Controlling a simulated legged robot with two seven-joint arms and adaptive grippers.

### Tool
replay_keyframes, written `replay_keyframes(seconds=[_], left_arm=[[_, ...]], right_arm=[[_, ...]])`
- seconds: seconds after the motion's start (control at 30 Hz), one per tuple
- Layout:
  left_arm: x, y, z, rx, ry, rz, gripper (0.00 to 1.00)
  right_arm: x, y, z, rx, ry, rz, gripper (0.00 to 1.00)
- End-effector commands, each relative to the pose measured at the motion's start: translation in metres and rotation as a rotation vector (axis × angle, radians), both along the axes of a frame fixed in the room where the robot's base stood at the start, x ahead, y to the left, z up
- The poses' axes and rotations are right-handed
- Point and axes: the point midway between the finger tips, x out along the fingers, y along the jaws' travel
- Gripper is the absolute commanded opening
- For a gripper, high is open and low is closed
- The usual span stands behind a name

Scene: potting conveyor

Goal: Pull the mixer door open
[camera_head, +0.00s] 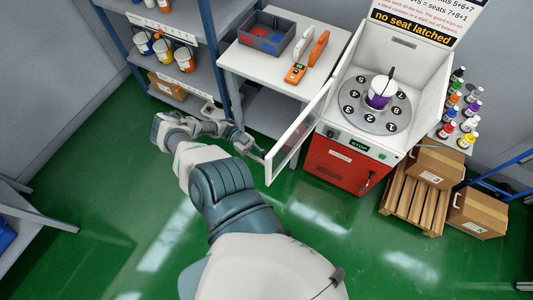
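The mixer (368,146) is a white open-topped housing on a red cabinet. Its door (297,133), a white-framed clear panel, stands swung out from the mixer's left side, so the front is open. Inside, a grey turntable (358,117) with numbered seats carries a white and purple pot (379,97) with a dark stick in it. My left gripper (257,150) is just left of the door's outer lower edge. I cannot tell whether it touches the door or how far its small fingers are apart. My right gripper is out of view.
A white table (245,67) behind holds a divided bin (266,35) and orange tools (297,72). A shelf rack (190,82) with pots stands left. Paint bottles (466,125) and cartons (435,165) on a pallet stand right. The green floor in front is clear.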

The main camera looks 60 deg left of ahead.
Motion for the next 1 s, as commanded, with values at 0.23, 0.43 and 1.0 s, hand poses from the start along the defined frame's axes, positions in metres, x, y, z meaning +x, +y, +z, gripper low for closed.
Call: replay_keyframes(seconds=[0.23, 0.43, 1.0], left_arm=[[0.002, 0.001, 0.003, -0.007, -0.008, 0.002, 0.00], [0.002, -0.001, 0.003, -0.003, -0.006, 0.003, 0.33], [-0.009, 0.031, 0.000, -0.001, -0.004, 0.005, 0.39]], right_arm=[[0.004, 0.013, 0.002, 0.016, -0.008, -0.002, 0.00], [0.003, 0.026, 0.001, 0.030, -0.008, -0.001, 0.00], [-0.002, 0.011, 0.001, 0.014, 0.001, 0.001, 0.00]])
